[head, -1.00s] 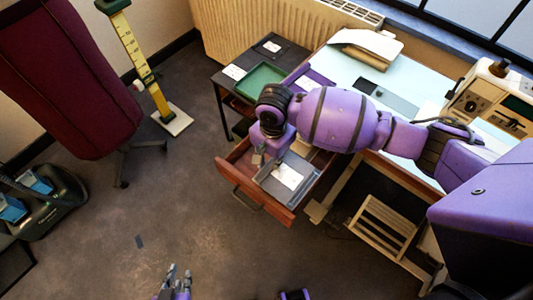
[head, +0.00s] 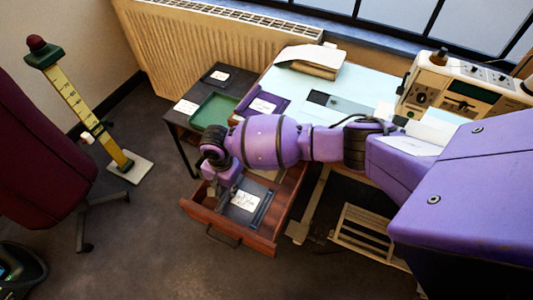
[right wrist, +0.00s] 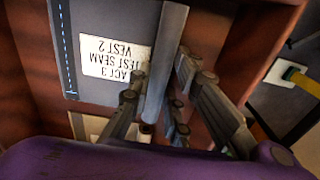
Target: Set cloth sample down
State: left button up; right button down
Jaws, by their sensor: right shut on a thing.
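The cloth sample (head: 265,206) is a dark grey piece with a white label, inside the open wooden drawer (head: 260,243). In the right wrist view the sample (right wrist: 110,18) shows its label, reading "ACT 3 TEST SEAM VEST 2", and a dashed stitch line. My right gripper (head: 224,200) is over the drawer's left part, partly hidden by its own wrist. In the right wrist view the right gripper (right wrist: 156,118) is shut on the sample's raised grey ridge. I cannot tell whether the sample rests fully on the drawer bottom. My left gripper is out of view.
The drawer's reddish walls stand close around the gripper. A dark side table with a green tray (head: 216,110) is behind it. The pale worktable (head: 375,80) holds a purple labelled piece (head: 262,104) and a sewing machine (head: 465,88). A measuring stand (head: 85,115) is at left.

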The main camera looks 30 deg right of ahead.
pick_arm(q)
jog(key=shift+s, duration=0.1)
pick_arm(e)
jog(key=shift+w, duration=0.1)
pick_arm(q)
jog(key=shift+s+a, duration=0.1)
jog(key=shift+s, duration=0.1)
pick_arm(e)
jog(key=c, duration=1.6)
grip_release()
jog(key=shift+c, duration=0.2)
